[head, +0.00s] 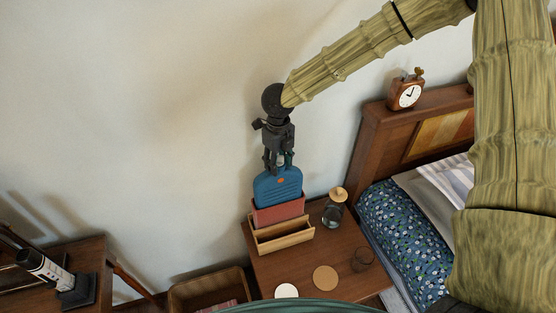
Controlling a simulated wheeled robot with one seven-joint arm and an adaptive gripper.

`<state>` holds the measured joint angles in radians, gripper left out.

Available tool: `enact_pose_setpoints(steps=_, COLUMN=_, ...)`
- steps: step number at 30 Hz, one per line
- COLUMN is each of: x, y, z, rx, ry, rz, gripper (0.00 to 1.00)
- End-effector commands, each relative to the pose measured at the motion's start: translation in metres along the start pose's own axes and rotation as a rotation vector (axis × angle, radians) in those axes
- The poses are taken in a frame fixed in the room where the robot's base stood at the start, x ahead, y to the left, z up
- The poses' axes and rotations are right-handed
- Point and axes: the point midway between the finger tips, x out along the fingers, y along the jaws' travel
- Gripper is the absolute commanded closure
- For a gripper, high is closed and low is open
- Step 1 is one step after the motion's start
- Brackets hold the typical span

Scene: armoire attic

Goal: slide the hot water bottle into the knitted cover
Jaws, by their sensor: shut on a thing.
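The blue hot water bottle (278,187) hangs upright from my gripper (279,168), which is shut on its top end. A red cover (277,213) stands upright on the bedside table, directly below the bottle. The bottle's lower part is hidden behind or inside the red cover; the upper ribbed part shows above its rim. I cannot tell from this view how deep the bottle sits. A light wooden tray-like holder (284,235) is at the front of the cover and hides its lower part.
The bed headboard (385,130) with a clock (408,92) is to the right. A wooden bin (205,291) stands on the left.

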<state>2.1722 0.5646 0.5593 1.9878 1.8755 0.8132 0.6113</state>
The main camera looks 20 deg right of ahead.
Motion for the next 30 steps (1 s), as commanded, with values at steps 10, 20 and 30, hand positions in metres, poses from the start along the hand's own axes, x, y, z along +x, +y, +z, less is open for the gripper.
enact_pose_setpoints(steps=10, x=0.008, y=0.000, z=0.001, rx=0.000, ry=-0.001, rz=0.000, gripper=0.96)
enact_pose_setpoints(steps=20, x=0.017, y=0.000, z=0.001, rx=-0.001, ry=-0.001, rz=-0.001, gripper=0.96)
enact_pose_setpoints(steps=30, x=0.025, y=0.000, z=0.001, rx=0.000, ry=-0.001, rz=-0.001, gripper=0.96)
